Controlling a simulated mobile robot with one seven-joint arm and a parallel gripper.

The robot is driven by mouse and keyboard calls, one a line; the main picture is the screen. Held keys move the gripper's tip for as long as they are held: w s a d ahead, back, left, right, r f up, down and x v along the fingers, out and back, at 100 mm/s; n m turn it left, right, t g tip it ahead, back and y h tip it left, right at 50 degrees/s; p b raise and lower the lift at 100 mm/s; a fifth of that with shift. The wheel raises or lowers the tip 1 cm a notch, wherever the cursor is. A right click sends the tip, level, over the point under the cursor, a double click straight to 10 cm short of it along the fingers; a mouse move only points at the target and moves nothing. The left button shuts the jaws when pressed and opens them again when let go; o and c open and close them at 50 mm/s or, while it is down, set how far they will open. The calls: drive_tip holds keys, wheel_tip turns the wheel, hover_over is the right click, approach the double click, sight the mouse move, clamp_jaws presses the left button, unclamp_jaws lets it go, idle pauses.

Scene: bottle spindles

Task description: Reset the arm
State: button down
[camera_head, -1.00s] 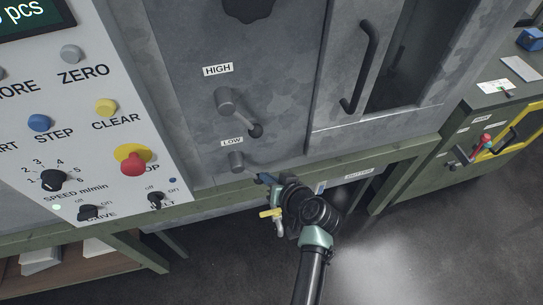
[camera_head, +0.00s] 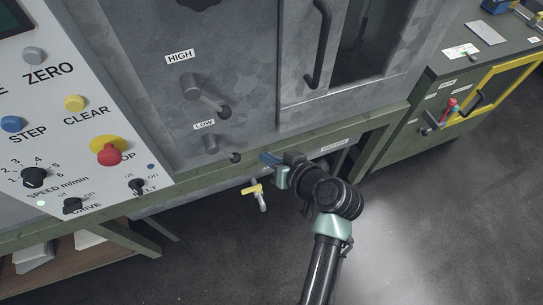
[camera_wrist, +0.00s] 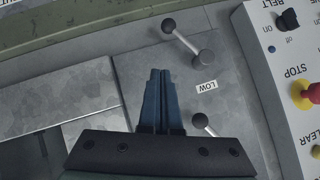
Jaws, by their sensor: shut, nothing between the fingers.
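My gripper (camera_head: 266,158) is shut and empty, at the front of the grey machine just right of the LOW lever (camera_head: 211,144). Its blue fingers (camera_wrist: 161,90) lie together in the wrist view. The LOW lever's dark ball (camera_head: 235,157) is a little left of the fingertips and looks apart from them. In the wrist view, seen upside down, the LOW lever (camera_wrist: 204,58) is up and right of the fingers. The HIGH lever (camera_head: 192,86) stands above the LOW one, and its ball (camera_wrist: 200,121) shows right of the gripper in the wrist view.
A control panel (camera_head: 75,140) with buttons and a red stop button (camera_head: 108,155) is at the left. A green frame beam (camera_head: 300,148) runs close behind my gripper. A green cabinet (camera_head: 470,85) stands right; the floor between is open.

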drive_tip(key=shift+s+d+r, duration=0.15)
drive_tip(key=shift+s+r, duration=0.05)
drive_tip(key=shift+s, duration=0.05)
idle(0.4)
